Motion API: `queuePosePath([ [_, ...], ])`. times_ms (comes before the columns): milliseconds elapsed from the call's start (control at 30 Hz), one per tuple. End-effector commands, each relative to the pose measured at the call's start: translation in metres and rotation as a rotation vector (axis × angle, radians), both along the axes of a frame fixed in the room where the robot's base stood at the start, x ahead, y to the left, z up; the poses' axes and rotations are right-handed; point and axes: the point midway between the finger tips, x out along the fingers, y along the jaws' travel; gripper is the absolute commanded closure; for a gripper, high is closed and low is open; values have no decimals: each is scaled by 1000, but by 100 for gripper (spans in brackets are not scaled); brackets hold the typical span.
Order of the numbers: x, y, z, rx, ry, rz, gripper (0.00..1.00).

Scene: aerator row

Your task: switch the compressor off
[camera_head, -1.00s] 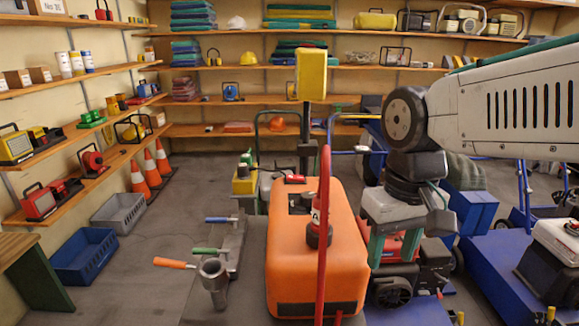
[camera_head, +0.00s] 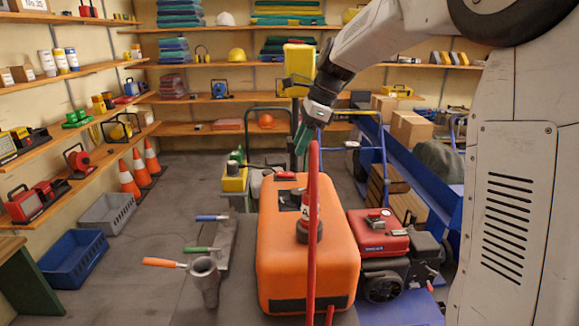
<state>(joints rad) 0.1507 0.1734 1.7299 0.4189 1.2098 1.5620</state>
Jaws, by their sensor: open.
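A large orange machine (camera_head: 310,258), which looks like the compressor, stands in the middle foreground. I cannot make out a switch position. My gripper (camera_head: 301,141), with green fingers, is open and empty. It appears above and beyond the far end of the orange machine, touching nothing that I can see.
A grey valve block (camera_head: 205,280) with blue, green and orange levers is left of the machine. A red engine unit (camera_head: 378,235) stands close on its right. A yellow post head (camera_head: 299,60) rises behind. Blue crate (camera_head: 73,258) and cones (camera_head: 130,180) stand left; the floor between is clear.

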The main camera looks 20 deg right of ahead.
Motion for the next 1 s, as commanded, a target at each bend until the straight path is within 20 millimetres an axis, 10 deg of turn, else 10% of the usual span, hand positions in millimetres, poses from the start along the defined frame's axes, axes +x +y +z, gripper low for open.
queuePosePath([
  [500,7,25,-64,0,6,-5,55],
  [867,8,28,-71,-1,4,-5,55],
  [1000,8,28,-71,-1,4,-5,88],
])
